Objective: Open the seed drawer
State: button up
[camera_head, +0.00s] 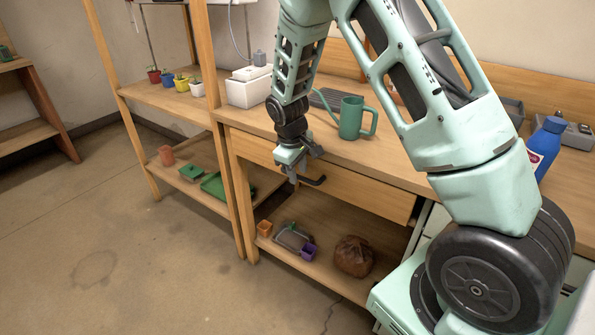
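The wooden drawer front (370,197) runs along the front of the workbench, just below its top. I take it to be the seed drawer; no label is visible. A dark handle (317,181) shows near the middle of the front. The drawer looks shut or nearly so. My gripper (296,174) points down in front of the drawer, close to the left end of the handle. Its fingers are small and partly overlap the handle in view, so I cannot tell whether they touch it or how far apart they are.
On the benchtop stand a green watering can (352,118), a white box (249,88) and a blue bottle (546,142). The lower shelf holds a brown sack (354,256) and a purple pot (308,251). A wooden rack (221,180) stands left. The floor at front left is clear.

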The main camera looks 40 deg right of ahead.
jog(key=shift+f, duration=0.1)
grip_shut()
jog(key=shift+a, duration=0.1)
jog(key=s+a+p, duration=0.2)
jog(key=s+a, duration=0.3)
jog(key=a, duration=0.8)
jog(key=s+a+p, duration=0.2)
jog(key=s+a, duration=0.2)
jog(key=a, duration=0.9)
jog(key=shift+s+a, duration=0.35)
jog(key=shift+a, duration=0.05)
grip_release()
